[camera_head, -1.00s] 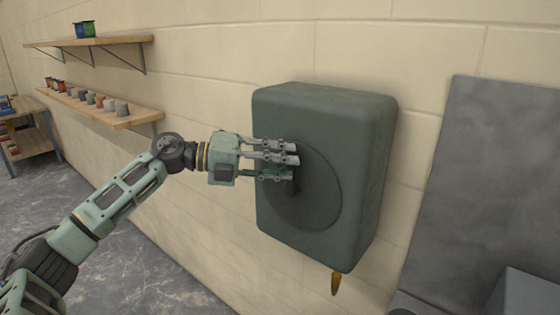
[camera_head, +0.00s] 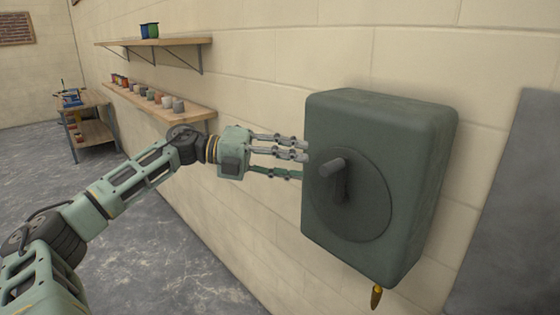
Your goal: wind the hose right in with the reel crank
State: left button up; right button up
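The hose reel (camera_head: 425,165) is a dark green box fixed to the wall, right of centre. A round disc (camera_head: 375,205) on its front carries the crank (camera_head: 333,167), a short arm with a grey knob that sticks out towards me. The hose end (camera_head: 376,296), a short yellow-brown piece, hangs just below the box. My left gripper (camera_head: 303,158) is open and empty, its fingers straight and apart. Its fingertips are just left of the crank knob, with a small gap to it in the picture. My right gripper is not in view.
Two wooden wall shelves hold pots: the upper shelf (camera_head: 180,41) and the lower shelf (camera_head: 185,108). A small table (camera_head: 85,104) stands at the far left. A grey panel (camera_head: 515,210) is on the right. The floor (camera_head: 190,275) below my arm is clear.

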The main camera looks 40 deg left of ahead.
pick_arm(q)
jog(key=shift+v, duration=1.35)
